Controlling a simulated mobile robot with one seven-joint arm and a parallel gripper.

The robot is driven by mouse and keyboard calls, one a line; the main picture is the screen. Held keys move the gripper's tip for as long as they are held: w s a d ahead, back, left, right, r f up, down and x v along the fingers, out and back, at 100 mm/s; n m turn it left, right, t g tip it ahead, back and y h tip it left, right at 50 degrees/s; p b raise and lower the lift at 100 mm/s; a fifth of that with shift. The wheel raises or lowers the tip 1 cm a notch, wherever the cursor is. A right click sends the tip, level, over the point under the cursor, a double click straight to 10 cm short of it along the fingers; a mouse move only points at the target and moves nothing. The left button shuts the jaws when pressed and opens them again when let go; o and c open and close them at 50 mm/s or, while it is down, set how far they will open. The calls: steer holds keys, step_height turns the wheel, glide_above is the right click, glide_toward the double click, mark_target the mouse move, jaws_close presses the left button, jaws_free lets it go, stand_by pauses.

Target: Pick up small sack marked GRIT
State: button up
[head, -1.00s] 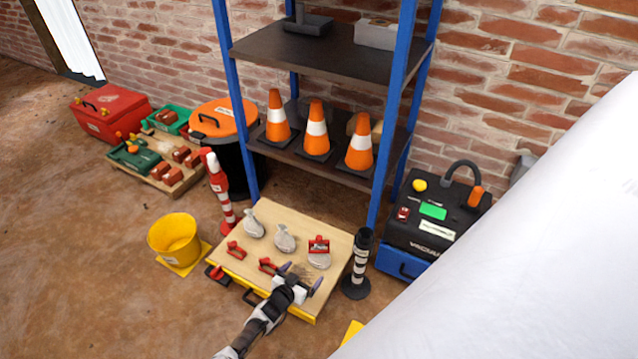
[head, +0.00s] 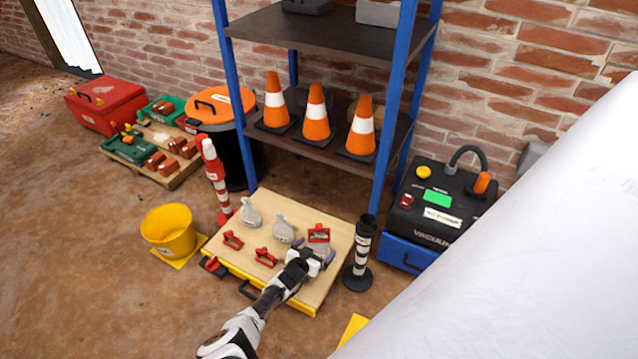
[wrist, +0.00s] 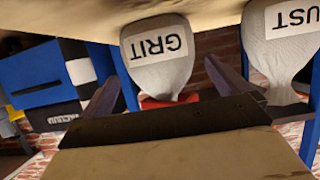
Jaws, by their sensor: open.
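The small grey sack marked GRIT (wrist: 160,60) appears upside down in the wrist view, between my gripper's two spread fingers. In the head view this sack (head: 323,247) is the rightmost on the wooden board (head: 255,262), partly hidden by my gripper. A red piece (head: 318,233) shows at its top. My gripper (head: 314,251) is open, right at the sack's near side. In the wrist view my gripper (wrist: 165,88) has a finger on each side of the sack; I cannot tell whether either touches it.
A second sack, its label ending in UST (wrist: 291,45), stands close beside one finger; a third sack (head: 250,212) is farther left. Red clamps (head: 265,257) lie in front. A black-and-white post (head: 359,262) stands close right of the board. A blue-legged shelf (head: 320,150) rises behind.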

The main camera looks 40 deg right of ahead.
mark_target(319, 245)
steer(key=x, duration=0.1)
steer(key=b+x, duration=0.1)
steer(key=shift+w+d+f, duration=0.15)
steer(key=shift+f, duration=0.25)
steer(key=shift+w+d+b, duration=0.25)
steer(key=shift+d+b, duration=0.3)
steer(key=c, duration=1.4)
steer(key=shift+c, duration=0.2)
steer(key=shift+r, duration=0.2)
